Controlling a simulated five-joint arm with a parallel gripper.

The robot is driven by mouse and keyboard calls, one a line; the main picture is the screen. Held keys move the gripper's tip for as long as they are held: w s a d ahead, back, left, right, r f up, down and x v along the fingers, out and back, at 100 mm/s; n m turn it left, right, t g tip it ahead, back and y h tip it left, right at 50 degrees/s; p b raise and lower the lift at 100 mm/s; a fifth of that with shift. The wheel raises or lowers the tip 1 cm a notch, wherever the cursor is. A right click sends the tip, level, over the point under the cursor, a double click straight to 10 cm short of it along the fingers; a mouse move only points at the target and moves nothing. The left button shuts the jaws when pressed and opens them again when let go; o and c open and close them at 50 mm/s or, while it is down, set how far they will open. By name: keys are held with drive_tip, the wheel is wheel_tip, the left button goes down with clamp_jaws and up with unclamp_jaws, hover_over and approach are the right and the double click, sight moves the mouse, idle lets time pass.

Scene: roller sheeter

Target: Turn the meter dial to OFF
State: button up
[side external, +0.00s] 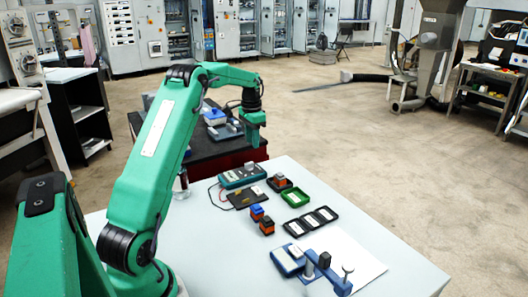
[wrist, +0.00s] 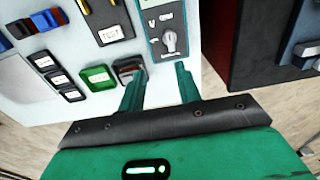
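The meter (side external: 238,179) is a teal-edged box lying at the back edge of the pale table. In the wrist view the meter (wrist: 154,48) shows a grey face with a light knob, the dial (wrist: 170,42). Small marks surround the dial; a "V" is legible, but which mark the dial points to is unclear. My gripper (side external: 250,143) hangs above and beyond the meter in the side view. In the wrist view my gripper (wrist: 161,69) has its two fingers apart, with nothing between them, short of the dial and not touching it.
A black pad labelled TEST (wrist: 103,15) lies beside the meter. A green tray (side external: 301,191), a black tray (side external: 287,187) holding a block, labelled black trays (side external: 296,231) and two loose blocks (side external: 257,212) sit nearby. A blue clamp device (side external: 288,260) stands in front. A dark bench (side external: 207,147) adjoins behind.

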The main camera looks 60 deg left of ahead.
sight(249, 163)
drive_tip(key=shift+s+a+f, duration=0.2)
drive_tip(key=shift+a+f, duration=0.9)
drive_tip(key=shift+a, duration=0.1)
drive_tip(key=shift+f, duration=0.1)
drive_tip(key=shift+f, duration=3.8)
drive_tip(key=shift+c, duration=0.2)
clamp_jaws()
